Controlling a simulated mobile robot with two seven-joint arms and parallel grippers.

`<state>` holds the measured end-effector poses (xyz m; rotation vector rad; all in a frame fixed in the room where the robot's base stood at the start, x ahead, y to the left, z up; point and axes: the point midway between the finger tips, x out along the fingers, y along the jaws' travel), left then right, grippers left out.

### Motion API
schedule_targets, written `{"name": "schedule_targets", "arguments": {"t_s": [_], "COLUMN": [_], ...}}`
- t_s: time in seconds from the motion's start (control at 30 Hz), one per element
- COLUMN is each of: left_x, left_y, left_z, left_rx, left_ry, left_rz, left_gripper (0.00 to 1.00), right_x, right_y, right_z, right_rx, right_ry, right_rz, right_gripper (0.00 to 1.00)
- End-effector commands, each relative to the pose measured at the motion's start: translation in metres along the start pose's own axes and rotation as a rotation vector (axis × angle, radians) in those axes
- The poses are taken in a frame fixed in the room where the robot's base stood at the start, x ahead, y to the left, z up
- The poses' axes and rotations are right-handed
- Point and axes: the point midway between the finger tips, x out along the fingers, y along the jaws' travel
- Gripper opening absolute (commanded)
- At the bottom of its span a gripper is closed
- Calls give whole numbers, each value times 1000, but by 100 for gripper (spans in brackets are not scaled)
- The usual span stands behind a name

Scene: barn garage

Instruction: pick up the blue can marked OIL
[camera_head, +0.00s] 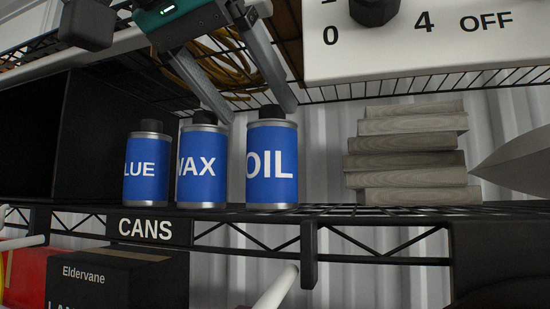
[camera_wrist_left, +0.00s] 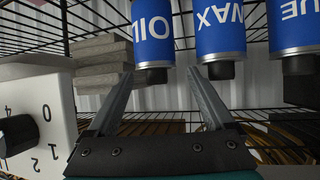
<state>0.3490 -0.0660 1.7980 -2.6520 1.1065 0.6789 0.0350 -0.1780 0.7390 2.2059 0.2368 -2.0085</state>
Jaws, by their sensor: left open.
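The blue can marked OIL (camera_head: 271,170) stands upright on the wire shelf, the rightmost of three blue cans, with a black cap. It shows upside down in the left wrist view (camera_wrist_left: 153,25). My left gripper (camera_head: 258,112) comes down from above with its two grey fingers apart and nothing held. In the left wrist view the OIL can's black cap shows between the fingertips of my left gripper (camera_wrist_left: 162,74). I cannot tell the depth gap between fingers and cap. My right gripper is not in view.
The WAX can (camera_head: 202,170) stands close left of the OIL can, with another blue can (camera_head: 146,175) beyond. A stack of grey boards (camera_head: 410,155) stands right, with a gap between. A white dial panel (camera_head: 430,45) and wire shelf (camera_head: 400,90) are above. A CANS label (camera_head: 147,230) hangs below.

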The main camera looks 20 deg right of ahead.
Motion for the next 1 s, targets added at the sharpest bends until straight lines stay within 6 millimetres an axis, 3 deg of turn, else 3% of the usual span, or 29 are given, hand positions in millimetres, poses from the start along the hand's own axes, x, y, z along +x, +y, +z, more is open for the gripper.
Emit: {"name": "schedule_targets", "arguments": {"t_s": [0.1, 0.37, 0.7, 1.0], "left_x": [19, 37, 79, 82], "left_y": [0, 1, 4, 4], "left_z": [-1, 1, 5, 6], "left_rx": [2, 2, 1, 1], "left_ry": [-2, -1, 0, 1], "left_rz": [-1, -1, -1, 0], "left_gripper": [86, 86, 86, 83], "right_x": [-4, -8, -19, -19], "right_y": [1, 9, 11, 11], "right_z": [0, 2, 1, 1], "right_rx": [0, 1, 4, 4], "right_ry": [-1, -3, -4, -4], "right_rz": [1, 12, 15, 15], "right_gripper": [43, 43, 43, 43]}}
